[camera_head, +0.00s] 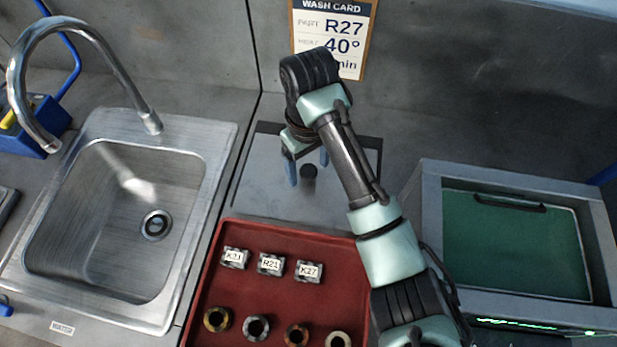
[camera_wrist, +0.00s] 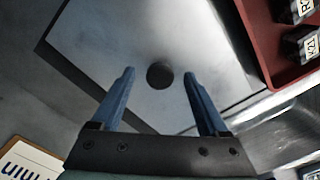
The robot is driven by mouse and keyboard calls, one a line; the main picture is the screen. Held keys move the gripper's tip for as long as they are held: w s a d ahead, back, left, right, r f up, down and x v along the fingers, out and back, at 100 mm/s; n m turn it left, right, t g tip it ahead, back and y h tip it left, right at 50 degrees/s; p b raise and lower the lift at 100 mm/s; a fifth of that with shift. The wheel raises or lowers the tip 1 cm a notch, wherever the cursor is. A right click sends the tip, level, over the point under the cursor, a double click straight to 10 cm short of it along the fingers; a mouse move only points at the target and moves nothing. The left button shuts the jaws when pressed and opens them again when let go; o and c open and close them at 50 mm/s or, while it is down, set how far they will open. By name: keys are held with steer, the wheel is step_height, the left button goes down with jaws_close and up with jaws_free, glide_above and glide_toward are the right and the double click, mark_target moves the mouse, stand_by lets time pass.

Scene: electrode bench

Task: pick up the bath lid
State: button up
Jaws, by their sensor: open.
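The bath lid (camera_head: 268,192) is a flat grey metal plate with a dark round knob (camera_head: 309,171) near its middle. It lies between the sink and my arm, behind the red tray. In the wrist view the lid (camera_wrist: 195,35) fills much of the picture, and the knob (camera_wrist: 159,75) shows between the fingers. My gripper (camera_head: 308,172) is above the lid with its two blue fingers apart, one on each side of the knob. In the wrist view my gripper (camera_wrist: 159,82) is open and no finger visibly touches the knob. What is under the lid is hidden.
A red tray (camera_head: 222,262) in front holds labelled blocks and several rings. A steel sink (camera_head: 60,235) with a curved tap (camera_head: 110,62) is at left. A grey box with a green panel (camera_head: 515,245) is at right. A wash card (camera_head: 333,30) hangs behind my gripper.

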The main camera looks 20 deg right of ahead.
jaws_close()
steer(key=shift+r, duration=0.1)
stand_by(1.2)
